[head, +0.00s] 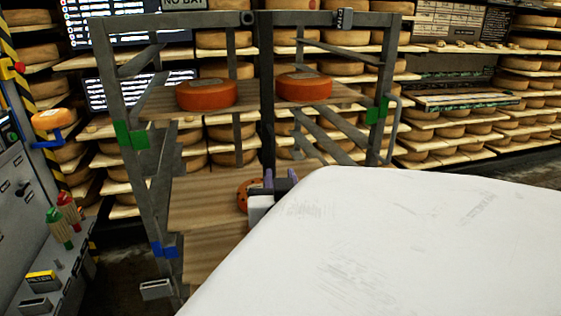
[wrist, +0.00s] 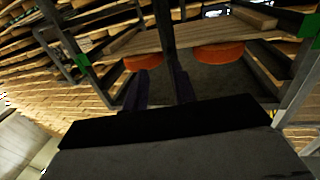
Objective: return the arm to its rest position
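My gripper (head: 280,178) is at the rack's middle level, partly hidden behind my large white arm link. Its two dark purple fingers stand apart, and in the wrist view (wrist: 160,85) I see nothing held between them. An orange cheese wheel (head: 243,192) sits on the middle wooden shelf (head: 205,200), just left of my gripper and partly hidden by it. I cannot tell whether they touch. Two more orange wheels, left (head: 206,95) and right (head: 303,87), lie on the upper shelf. Two orange wheels, left (wrist: 143,62) and right (wrist: 218,55), also show in the wrist view.
The grey metal rack (head: 110,90) has posts and diagonal braces close around my gripper. A grey machine panel (head: 30,190) with knobs and an orange wheel (head: 53,118) on a blue holder stand at left. Shelves full of cheese (head: 440,130) fill the back.

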